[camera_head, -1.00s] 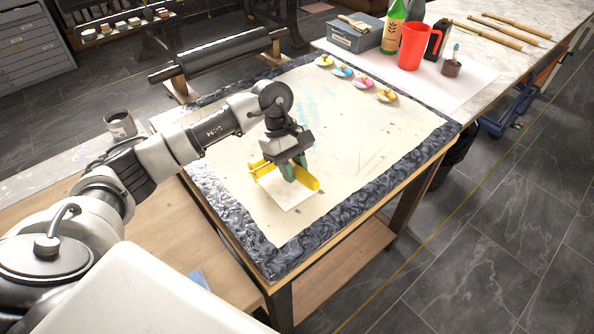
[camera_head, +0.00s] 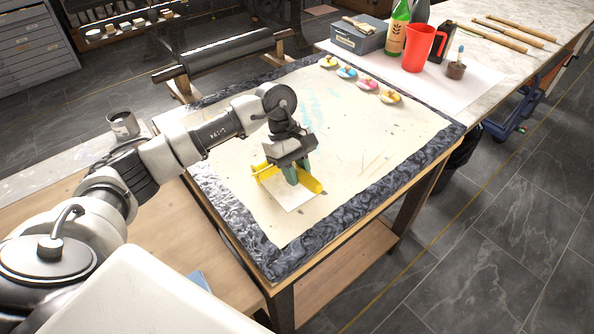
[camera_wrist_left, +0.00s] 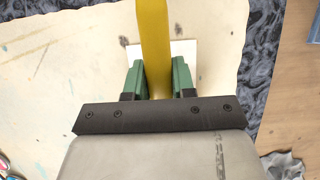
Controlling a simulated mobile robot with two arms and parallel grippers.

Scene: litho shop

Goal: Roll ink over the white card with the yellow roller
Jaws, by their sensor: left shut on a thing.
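The yellow roller (camera_head: 309,183) is held in my left gripper (camera_head: 297,176), over the white card. Its yellow shaft also shows in the left wrist view (camera_wrist_left: 155,45), running between the green fingers of my left gripper (camera_wrist_left: 158,78). The white card (camera_head: 292,196) lies on the cream sheet near the table's front corner, partly hidden by the roller and gripper. Its edges show on both sides of the roller in the left wrist view (camera_wrist_left: 184,52). I cannot tell whether the roller touches the card. My right gripper is not in view.
The cream sheet (camera_head: 350,135) lies on a dark marbled table top (camera_head: 360,200). Small dishes of coloured ink (camera_head: 367,84) stand at its far edge. Behind are a red jug (camera_head: 418,48), a green bottle (camera_head: 396,28) and a grey box (camera_head: 358,38). A large black roller (camera_head: 225,52) stands at the back left.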

